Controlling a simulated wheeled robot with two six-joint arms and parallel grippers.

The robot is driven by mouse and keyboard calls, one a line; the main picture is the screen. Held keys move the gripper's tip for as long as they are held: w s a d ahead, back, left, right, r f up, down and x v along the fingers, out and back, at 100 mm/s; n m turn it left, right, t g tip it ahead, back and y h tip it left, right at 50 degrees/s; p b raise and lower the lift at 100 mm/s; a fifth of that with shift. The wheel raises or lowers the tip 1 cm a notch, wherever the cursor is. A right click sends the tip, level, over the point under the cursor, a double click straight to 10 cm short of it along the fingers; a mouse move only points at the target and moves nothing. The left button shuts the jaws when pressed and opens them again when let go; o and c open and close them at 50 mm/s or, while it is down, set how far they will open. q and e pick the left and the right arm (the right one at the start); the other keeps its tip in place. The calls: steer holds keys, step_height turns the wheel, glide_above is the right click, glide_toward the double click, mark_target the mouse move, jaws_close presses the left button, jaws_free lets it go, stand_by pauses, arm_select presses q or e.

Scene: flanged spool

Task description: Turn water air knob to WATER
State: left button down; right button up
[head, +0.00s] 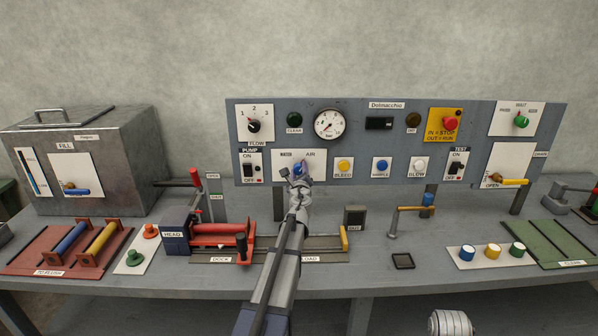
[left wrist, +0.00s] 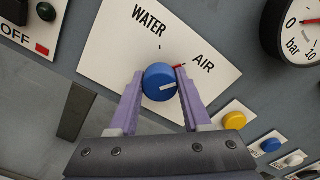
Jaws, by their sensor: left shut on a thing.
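The water air knob (left wrist: 160,82) is a round blue knob on a white plate (left wrist: 118,60). The plate reads WATER at upper left and AIR at right in the left wrist view. A red mark shows by AIR. My left gripper (left wrist: 158,88) has its two purple fingers on either side of the knob, shut on it. In the head view my left gripper (head: 299,177) covers most of the knob. My right gripper is not in view.
A pressure gauge (head: 329,125) sits above the knob plate. The pump switch (head: 250,168) is left of it, and a yellow button (head: 344,165) right of it.

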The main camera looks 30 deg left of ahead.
arm_select(q)
steer(key=n, duration=0.6)
steer(key=shift+n, duration=0.4)
steer(key=n, duration=0.3)
steer(key=shift+f+n, duration=0.1)
steer(key=shift+n, duration=2.1)
steer(key=shift+c, duration=1.8)
jaws_free()
